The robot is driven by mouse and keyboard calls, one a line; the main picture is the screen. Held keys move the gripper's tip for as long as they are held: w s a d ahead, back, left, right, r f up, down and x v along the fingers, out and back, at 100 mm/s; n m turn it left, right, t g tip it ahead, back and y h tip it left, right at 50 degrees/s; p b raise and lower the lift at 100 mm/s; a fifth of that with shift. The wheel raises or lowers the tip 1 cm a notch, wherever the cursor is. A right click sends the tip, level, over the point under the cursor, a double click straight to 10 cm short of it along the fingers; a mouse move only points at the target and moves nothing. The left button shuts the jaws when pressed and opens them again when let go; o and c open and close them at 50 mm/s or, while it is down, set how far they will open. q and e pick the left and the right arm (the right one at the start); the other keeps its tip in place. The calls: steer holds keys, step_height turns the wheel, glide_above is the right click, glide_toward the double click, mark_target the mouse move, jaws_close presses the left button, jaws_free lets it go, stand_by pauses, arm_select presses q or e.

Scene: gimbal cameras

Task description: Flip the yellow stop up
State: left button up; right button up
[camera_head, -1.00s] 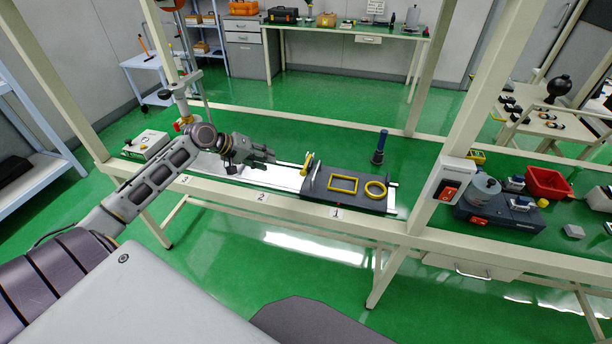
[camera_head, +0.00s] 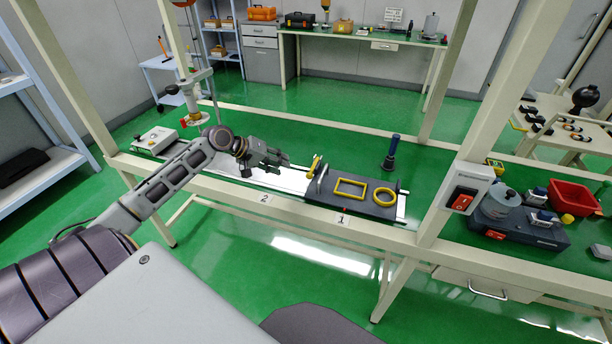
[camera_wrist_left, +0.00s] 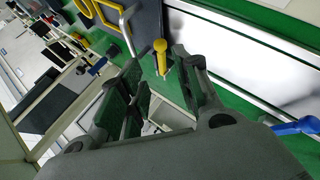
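The yellow stop (camera_head: 315,165) is a short yellow lever at the left end of the dark sliding block (camera_head: 352,206). It looks somewhat tilted in the head view. In the left wrist view the yellow stop (camera_wrist_left: 160,55) shows just beyond the fingertips, roughly between them. My left gripper (camera_head: 284,161) is just left of the stop, above the white rail, with a small gap between them. In the wrist view the left gripper's fingers (camera_wrist_left: 162,78) are apart with nothing between them. My right gripper is not in view.
The block carries a yellow rectangular frame (camera_head: 350,187) and a yellow ring (camera_head: 384,197). A dark blue-handled tool (camera_head: 391,152) stands behind it. A pale post (camera_head: 480,135) with a red switch box (camera_head: 467,190) rises at right. A small white box (camera_head: 155,140) sits at left.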

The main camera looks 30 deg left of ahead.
mark_target(314, 167)
arm_select(q)
steer(key=x, duration=0.8)
steer(key=shift+b, duration=0.35)
steer(key=shift+x, duration=2.6)
steer(key=shift+w+d+f, duration=0.1)
steer(key=shift+w, duration=0.05)
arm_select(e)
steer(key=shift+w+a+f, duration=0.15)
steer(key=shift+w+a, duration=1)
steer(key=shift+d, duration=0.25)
arm_select(q)
steer(key=c, duration=0.7)
jaws_close()
